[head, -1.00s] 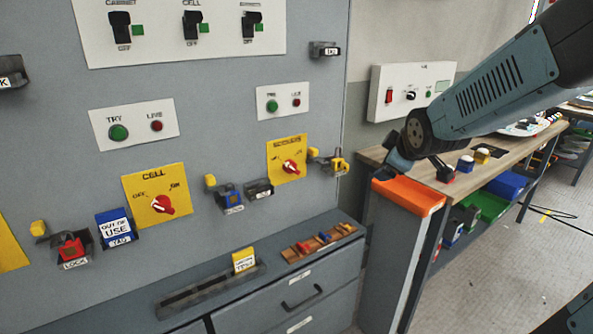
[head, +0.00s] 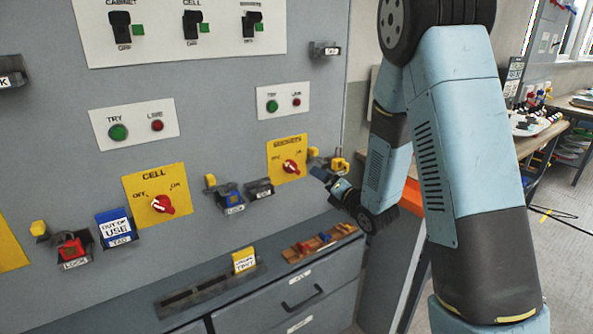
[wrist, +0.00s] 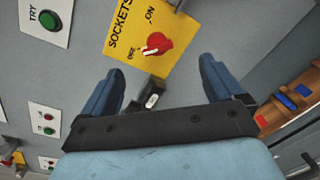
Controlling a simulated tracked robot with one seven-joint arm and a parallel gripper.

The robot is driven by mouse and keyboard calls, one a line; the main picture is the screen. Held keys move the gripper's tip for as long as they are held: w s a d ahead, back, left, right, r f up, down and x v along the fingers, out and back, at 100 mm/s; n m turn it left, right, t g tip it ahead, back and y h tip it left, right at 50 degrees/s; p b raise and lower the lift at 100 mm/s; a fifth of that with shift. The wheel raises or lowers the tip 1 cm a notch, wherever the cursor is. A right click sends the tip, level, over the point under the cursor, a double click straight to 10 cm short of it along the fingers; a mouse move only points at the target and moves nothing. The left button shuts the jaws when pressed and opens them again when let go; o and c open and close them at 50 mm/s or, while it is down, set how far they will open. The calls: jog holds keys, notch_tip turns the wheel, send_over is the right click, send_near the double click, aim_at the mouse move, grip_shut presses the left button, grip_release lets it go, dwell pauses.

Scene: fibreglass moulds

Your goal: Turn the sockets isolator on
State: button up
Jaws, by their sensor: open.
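The sockets isolator is a yellow plate (head: 278,150) with a red rotary knob (head: 291,167) on the grey cabinet front. In the wrist view the plate (wrist: 112,50) reads SOCKETS, with ON and OFF marks. Its red knob (wrist: 159,43) has a white pointer mark that lies toward OFF. My gripper (head: 322,177) is just right of the plate in the head view. In the wrist view my open, empty gripper (wrist: 158,68) points at the cabinet, with the knob beyond and between its fingers. The fingers appear apart from the knob.
A blue padlock (head: 229,199) and a dark holder (head: 259,188) sit left below the plate. Yellow hardware (head: 338,162) sits right of it, near my gripper. A wooden tray (head: 322,243) lies on the ledge below. The CELL isolator (head: 157,194) is further left.

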aim_at(296, 168)
jog(key=shift+n+y, duration=0.5)
jog(key=shift+n, duration=0.3)
jog(key=x, duration=0.4)
jog(key=f+x, duration=0.1)
jog(key=x, duration=0.4)
jog(key=a+x, duration=0.1)
jog(key=x, duration=0.4)
jog(key=shift+s+f, duration=0.15)
jog(key=shift+s, duration=0.15)
jog(key=c, duration=1)
